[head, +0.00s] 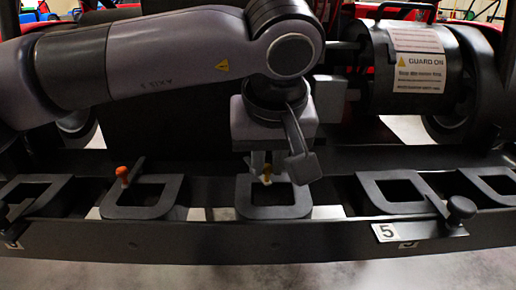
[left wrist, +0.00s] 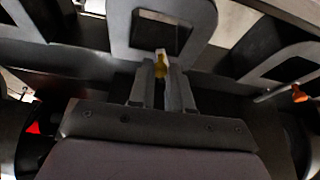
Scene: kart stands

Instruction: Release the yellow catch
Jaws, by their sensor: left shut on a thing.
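The yellow catch (head: 267,173) sits at the back edge of the middle square bracket (head: 273,211) on the dark rail. My left gripper (head: 265,176) reaches down from above and is shut on the yellow catch. In the left wrist view the catch (left wrist: 161,62) shows between the two fingertips (left wrist: 161,76), with its lower part hidden by the fingers. My right gripper is not in view.
An orange catch (head: 122,174) stands at the bracket to the left. Dark knobs (head: 460,209) and a plate marked 5 (head: 387,232) are at the right.

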